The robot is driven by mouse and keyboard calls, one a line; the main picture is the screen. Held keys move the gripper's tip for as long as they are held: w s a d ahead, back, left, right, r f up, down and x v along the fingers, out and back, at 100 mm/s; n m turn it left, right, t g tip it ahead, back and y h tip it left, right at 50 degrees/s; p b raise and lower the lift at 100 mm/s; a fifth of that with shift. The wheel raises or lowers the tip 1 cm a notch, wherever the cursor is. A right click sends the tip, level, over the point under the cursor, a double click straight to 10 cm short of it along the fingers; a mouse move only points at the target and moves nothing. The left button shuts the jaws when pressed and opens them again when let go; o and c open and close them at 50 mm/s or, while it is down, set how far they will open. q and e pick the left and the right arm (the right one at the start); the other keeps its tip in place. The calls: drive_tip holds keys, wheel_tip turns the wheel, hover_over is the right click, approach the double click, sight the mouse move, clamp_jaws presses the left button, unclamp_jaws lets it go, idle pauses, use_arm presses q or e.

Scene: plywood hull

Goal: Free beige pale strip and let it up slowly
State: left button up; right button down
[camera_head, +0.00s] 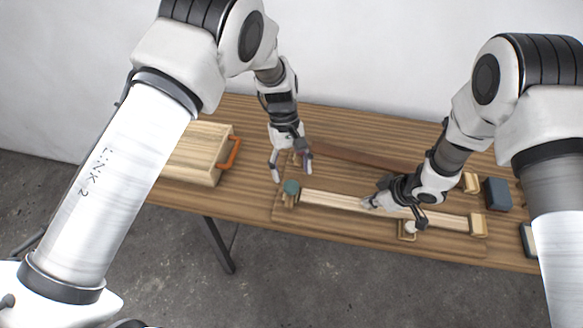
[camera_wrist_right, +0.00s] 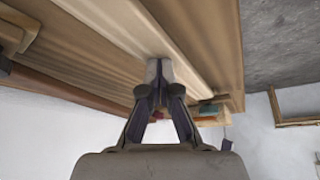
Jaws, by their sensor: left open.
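The beige pale strip (camera_head: 335,200) lies lengthwise on a wooden board on the table; it also shows in the right wrist view (camera_wrist_right: 175,32). A holder with a round teal knob (camera_head: 291,187) stands at its left end, and a pale wooden block (camera_head: 478,224) at its right end. My left gripper (camera_head: 291,172) is open and empty, just above and beside the teal knob. My right gripper (camera_head: 368,204) is at the middle of the strip. In the right wrist view its fingertips (camera_wrist_right: 159,70) are together against the strip, with nothing visible between them.
A wooden box (camera_head: 198,153) with an orange handle stands at the left. A second knobbed fitting (camera_head: 408,229) sits at the strip's front side. A dark brown bar (camera_head: 365,155) lies behind. A blue-grey block (camera_head: 497,193) stands at the right.

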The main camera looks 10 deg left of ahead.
drive_tip(key=shift+r+p, duration=2.5)
drive_tip(key=shift+r, duration=0.15)
wheel_tip(320, 180, up, 5)
drive_tip(key=p, duration=0.2)
drive_tip(key=shift+p, duration=0.4)
